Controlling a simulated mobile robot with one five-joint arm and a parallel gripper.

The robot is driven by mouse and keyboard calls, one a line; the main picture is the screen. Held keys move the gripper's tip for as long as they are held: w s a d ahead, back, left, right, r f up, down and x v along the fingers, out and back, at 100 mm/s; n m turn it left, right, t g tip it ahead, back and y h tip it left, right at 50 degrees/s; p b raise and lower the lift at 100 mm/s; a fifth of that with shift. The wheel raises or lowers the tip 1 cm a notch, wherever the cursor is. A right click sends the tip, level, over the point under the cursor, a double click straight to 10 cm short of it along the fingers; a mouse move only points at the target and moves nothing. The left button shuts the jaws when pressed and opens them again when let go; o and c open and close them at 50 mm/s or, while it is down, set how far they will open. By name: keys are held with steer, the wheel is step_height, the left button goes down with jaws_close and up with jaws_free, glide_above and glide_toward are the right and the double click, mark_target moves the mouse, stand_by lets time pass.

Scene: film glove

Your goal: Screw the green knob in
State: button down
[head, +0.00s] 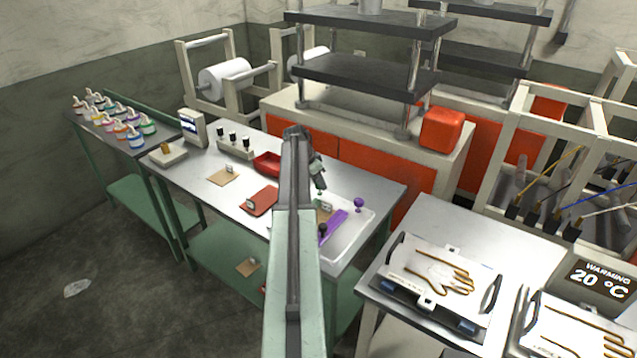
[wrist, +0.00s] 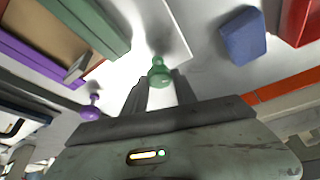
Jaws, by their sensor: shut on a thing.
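The green knob (wrist: 159,73) shows in the wrist view between the two fingers of my gripper (wrist: 160,90), which is shut on it. The far end of the knob lies near a pale, bright surface; I cannot tell whether it touches anything there. In the head view my gripper (head: 320,187) hangs over the right part of the steel table, above a pale tray (head: 352,238). The green knob is too small to make out clearly there.
A purple knob (head: 358,204) stands on the tray beside a purple bar (head: 336,226). The wrist view shows a green bar (wrist: 88,28) at upper left and a blue block (wrist: 242,34) at right.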

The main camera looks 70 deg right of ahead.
steer(key=m, duration=0.2)
steer(key=m+g+y, duration=0.1)
steer(key=m, duration=0.2)
steer(key=m+y, duration=0.1)
steer(key=m, duration=0.1)
steer(key=shift+w+d+g, duration=0.2)
steer(key=shift+d+g, duration=0.1)
steer(key=shift+g, duration=0.1)
steer(key=m+y, duration=0.1)
steer(key=m, duration=0.3)
steer(key=shift+d+y, duration=0.1)
steer(key=shift+y, duration=0.2)
steer(key=shift+m+y, duration=0.5)
steer(key=shift+m, duration=1)
steer(key=shift+s, duration=0.1)
steer(key=c, duration=1)
jaws_free()
